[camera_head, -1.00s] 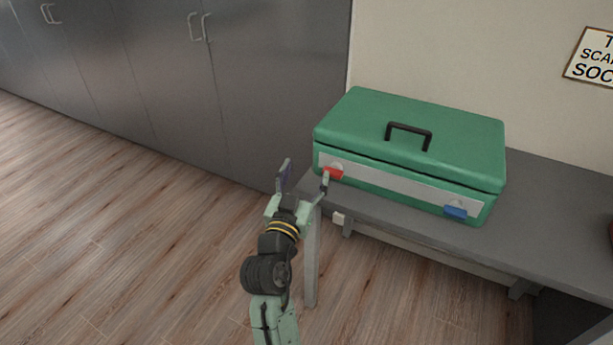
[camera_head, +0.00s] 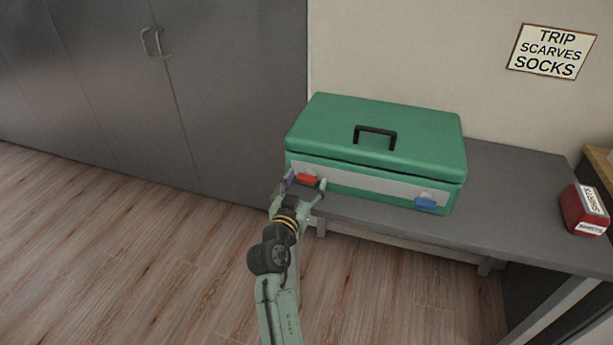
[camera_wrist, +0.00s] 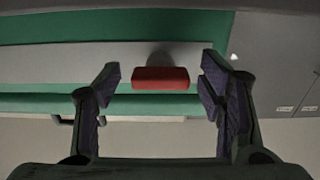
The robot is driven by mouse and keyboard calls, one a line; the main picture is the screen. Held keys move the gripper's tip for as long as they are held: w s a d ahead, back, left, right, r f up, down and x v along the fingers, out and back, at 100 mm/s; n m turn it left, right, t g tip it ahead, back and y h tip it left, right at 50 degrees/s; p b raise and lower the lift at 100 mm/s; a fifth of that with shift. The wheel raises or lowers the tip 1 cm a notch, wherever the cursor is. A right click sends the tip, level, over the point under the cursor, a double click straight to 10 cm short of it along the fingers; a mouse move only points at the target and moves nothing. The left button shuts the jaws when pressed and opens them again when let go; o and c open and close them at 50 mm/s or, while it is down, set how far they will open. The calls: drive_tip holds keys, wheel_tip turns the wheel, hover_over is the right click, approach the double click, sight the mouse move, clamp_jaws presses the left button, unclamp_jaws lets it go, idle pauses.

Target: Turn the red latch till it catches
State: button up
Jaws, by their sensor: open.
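The red latch (camera_head: 307,179) is at the left end of the pale front strip of the green case (camera_head: 390,134). In the wrist view the red latch (camera_wrist: 161,78) is a small block lying level, with a grey mount behind it. My gripper (camera_head: 306,184) is at the case's front left, with its fingers on either side of the latch. In the wrist view my gripper (camera_wrist: 161,88) is open, and gaps show between both finger pads and the latch. A blue latch (camera_head: 426,204) sits at the strip's right end. The case lid looks down.
The case stands on a grey table (camera_head: 510,195) against the wall. A red box with labels (camera_head: 585,210) is at the table's right. Grey cupboards (camera_head: 235,90) stand at the left. A sign (camera_head: 552,51) hangs on the wall. The wooden floor is clear.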

drive_tip(key=shift+w+d, duration=0.25)
drive_tip(key=shift+w, duration=0.4)
drive_tip(key=shift+c, duration=0.5)
drive_tip(key=shift+f, duration=0.1)
drive_tip(key=c, duration=1.1)
